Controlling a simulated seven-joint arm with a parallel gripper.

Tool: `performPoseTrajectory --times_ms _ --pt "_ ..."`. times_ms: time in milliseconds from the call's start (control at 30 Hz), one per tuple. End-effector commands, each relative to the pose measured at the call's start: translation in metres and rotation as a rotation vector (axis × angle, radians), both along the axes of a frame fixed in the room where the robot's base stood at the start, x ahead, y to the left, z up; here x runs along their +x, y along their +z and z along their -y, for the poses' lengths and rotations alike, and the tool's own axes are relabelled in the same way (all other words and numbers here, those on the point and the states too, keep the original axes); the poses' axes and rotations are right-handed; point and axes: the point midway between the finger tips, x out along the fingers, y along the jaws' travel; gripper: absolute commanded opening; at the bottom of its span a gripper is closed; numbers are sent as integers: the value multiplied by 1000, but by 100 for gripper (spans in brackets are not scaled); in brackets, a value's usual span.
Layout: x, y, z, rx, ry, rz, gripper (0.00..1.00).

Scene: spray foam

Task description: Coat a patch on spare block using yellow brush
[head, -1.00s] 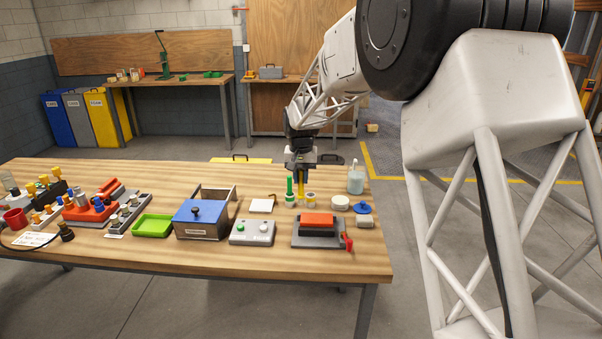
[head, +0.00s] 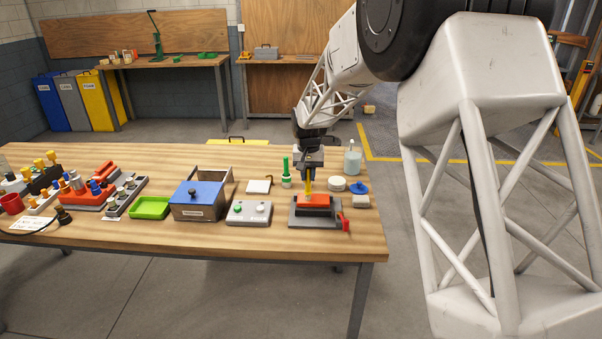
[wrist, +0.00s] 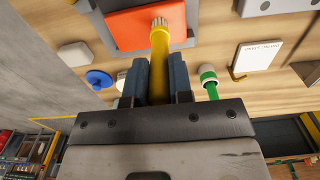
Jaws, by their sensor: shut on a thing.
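My gripper (head: 308,168) is shut on the yellow brush (wrist: 160,60), which points down and also shows in the head view (head: 308,186). The brush's pale bristle tip is at the orange block (head: 313,202); I cannot tell whether it touches. The orange block also shows in the wrist view (wrist: 133,30) and sits in a dark grey fixture (head: 295,216) with a red handle (head: 344,223). A small off-white block (head: 360,202) lies to the right of the fixture. No label tells which is the spare block. No coated patch is clear on either.
A green brush (head: 286,166) stands in a white holder behind the fixture. A white round tub (head: 337,184), a blue lid (head: 359,188) and a bottle (head: 352,161) are to the right. A grey button box (head: 248,213) is to the left. The front table edge is clear.

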Motion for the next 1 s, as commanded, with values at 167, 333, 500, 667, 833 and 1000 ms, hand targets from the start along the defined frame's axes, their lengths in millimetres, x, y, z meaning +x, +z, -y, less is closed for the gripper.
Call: performPoseTrajectory --times_ms 167,333,500,667,833,1000 --pt "0 -1 17 0 -2 -1 0" --pt "0 1 32 0 -1 0 0" --pt "0 0 48 0 -2 0 0" --pt "0 0 57 0 -1 0 0" --pt "0 -1 68 0 -2 -1 0" --pt "0 -1 68 0 1 -1 0"
